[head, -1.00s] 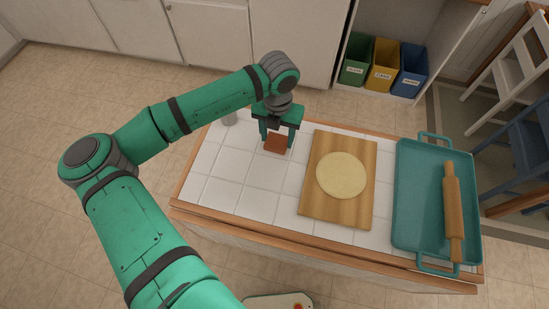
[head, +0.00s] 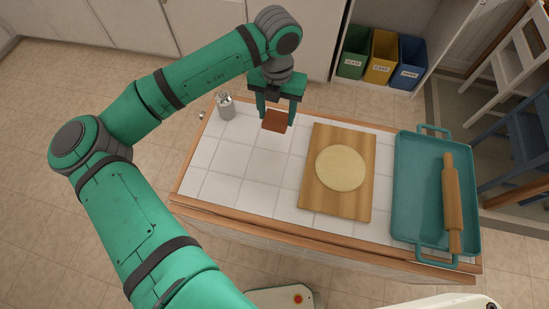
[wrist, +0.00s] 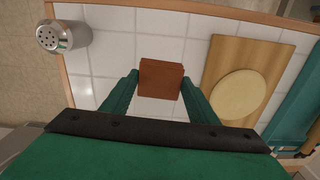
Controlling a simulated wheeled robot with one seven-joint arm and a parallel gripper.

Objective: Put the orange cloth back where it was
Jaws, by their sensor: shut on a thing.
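The orange cloth (head: 274,121) shows as a small folded, rust-coloured square. My gripper (head: 275,113) is shut on it, with one finger at each side, and holds it above the white tiled counter (head: 222,165). The wrist view shows the cloth (wrist: 160,79) between the two fingertips of my gripper (wrist: 159,84). In the head view the cloth is left of the wooden board. Part of the cloth is hidden behind the fingers.
A metal shaker (head: 226,106) stands at the counter's back left corner. A wooden board (head: 310,204) bears a round of dough (head: 341,168). A teal tray (head: 410,215) with a rolling pin (head: 452,200) is at the right. The counter's left front tiles are clear.

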